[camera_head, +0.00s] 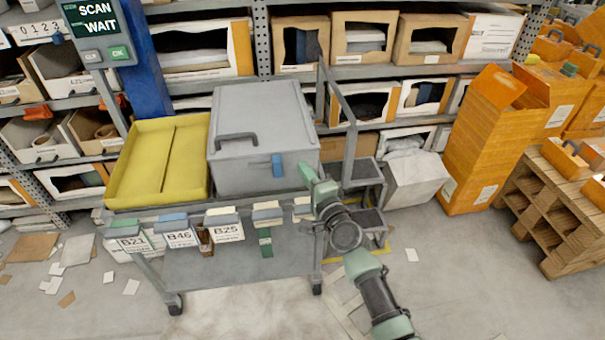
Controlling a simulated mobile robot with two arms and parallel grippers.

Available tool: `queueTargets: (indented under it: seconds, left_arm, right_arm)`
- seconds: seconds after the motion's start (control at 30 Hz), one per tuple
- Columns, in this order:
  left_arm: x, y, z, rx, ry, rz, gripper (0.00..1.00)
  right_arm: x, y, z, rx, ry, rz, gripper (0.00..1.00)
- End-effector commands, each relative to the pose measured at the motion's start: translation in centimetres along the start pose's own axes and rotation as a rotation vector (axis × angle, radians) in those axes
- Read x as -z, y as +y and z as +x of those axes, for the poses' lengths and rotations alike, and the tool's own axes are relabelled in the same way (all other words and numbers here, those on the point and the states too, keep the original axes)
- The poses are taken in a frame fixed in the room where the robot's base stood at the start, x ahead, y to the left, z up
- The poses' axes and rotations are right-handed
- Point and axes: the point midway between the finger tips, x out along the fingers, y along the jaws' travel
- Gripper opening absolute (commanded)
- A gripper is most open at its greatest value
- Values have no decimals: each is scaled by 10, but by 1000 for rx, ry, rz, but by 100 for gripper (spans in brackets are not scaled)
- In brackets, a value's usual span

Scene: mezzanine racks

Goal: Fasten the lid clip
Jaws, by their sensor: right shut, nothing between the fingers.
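A grey lidded box (240,165) with a dark handle (237,141) stands on the cart. A blue lid clip (277,165) is on the box's front face, towards the right. I cannot tell from this view whether the clip is latched. My right gripper (306,171) is shut and empty, close to the right of the clip, by the box's front right corner. A small gap shows between the gripper and the clip. My left gripper is out of view.
A yellow tray (120,192) sits left of the box on the cart, with labelled tags (181,236) along its front edge. A step ladder (368,170) stands close behind on the right. Racks (370,71) fill the back.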

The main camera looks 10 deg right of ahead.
Motion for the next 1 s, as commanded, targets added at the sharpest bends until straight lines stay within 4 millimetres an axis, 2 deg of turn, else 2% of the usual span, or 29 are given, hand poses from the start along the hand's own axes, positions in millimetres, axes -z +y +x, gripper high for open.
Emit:
queueTargets:
  seconds: [0.23,0.5,0.7,1.0]
  left_arm:
    - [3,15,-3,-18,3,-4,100]
    - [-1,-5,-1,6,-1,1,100]
    - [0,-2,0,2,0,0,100]
    - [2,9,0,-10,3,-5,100]
  right_arm:
    - [1,1,-39,-3,1,0,0]
    - [1,2,-85,-3,1,-2,0]
    - [1,1,-99,-1,0,-1,0]
    - [1,0,-100,-1,1,-1,0]
